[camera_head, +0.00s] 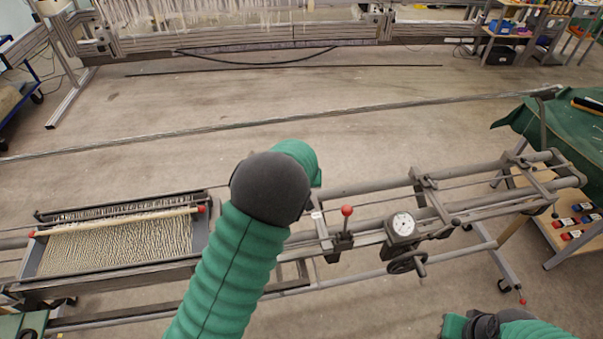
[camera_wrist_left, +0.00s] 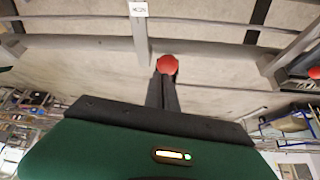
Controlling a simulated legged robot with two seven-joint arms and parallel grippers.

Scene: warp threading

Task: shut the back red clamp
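In the left wrist view a red ball knob (camera_wrist_left: 167,64) sits at the tips of my left gripper (camera_wrist_left: 165,82). The two dark fingers are together; I cannot tell whether they touch the knob. In the head view my left arm hides this gripper and that knob. Another red ball knob (camera_head: 347,210) stands upright on a short lever on the frame, just right of my arm. A second red knob also shows at the right edge of the left wrist view (camera_wrist_left: 315,72). Only part of my right arm shows at the bottom right of the head view; its gripper is not visible.
A tray of pale threads (camera_head: 115,245) with a red-ended rod is at the left on the long metal frame. A dial gauge (camera_head: 403,225) and handwheel (camera_head: 407,263) stand right of the lever. A green-covered table (camera_head: 560,130) is at the far right. Behind the frame, the floor is open.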

